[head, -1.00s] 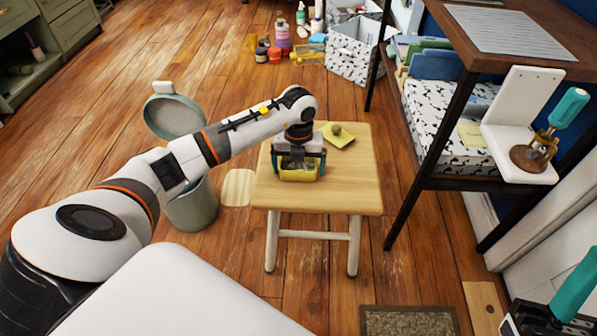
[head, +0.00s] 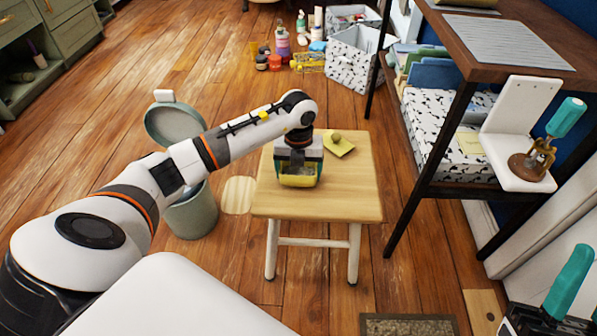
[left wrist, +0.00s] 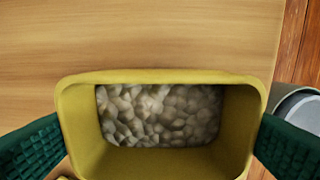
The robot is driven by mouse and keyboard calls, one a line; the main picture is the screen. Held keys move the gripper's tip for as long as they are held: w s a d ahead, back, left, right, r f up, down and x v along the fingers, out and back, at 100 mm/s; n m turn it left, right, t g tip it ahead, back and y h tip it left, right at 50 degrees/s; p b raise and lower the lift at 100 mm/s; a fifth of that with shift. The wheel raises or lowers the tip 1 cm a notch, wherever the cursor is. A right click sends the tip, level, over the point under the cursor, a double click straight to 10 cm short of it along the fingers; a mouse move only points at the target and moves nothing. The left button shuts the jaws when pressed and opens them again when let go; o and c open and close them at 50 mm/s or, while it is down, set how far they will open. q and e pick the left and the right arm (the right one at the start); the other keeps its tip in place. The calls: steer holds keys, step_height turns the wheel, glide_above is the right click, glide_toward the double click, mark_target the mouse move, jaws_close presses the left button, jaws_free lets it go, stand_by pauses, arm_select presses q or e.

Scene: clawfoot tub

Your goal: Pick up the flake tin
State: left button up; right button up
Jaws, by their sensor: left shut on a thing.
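The flake tin (head: 298,181) is a yellow, open-topped box on the wooden stool, near its left-middle. In the left wrist view the tin (left wrist: 165,77) holds pale, lumpy flakes. My left gripper (head: 299,171) comes from above and is shut on the tin. Its dark green fingers press on opposite sides of the tin. I cannot tell whether the tin's base is clear of the stool. A teal finger-like part on a dark base, seemingly my right gripper (head: 570,284), shows only partly at the bottom right edge; its jaw state is unclear.
A yellow note (head: 340,146) with a small olive ball lies behind the tin on the stool (head: 350,195). A grey-green bin (head: 192,212) with its lid up stands left. A dark-framed desk (head: 500,35) stands right. Bottles and boxes sit at the back.

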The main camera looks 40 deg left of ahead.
arm_select(q)
step_height(320, 180, up, 9)
steer(key=p, duration=0.2)
steer(key=shift+f+p, duration=0.15)
steer(key=shift+p, duration=0.2)
steer(key=o, duration=0.5)
steer(key=c, duration=1.2)
arm_select(e)
steer(key=w+f+g+h, duration=0.3)
steer(key=w+f+g, duration=0.3)
steer(key=f+g, duration=0.1)
steer(key=shift+f+g, duration=0.3)
steer(key=shift+f, duration=0.4)
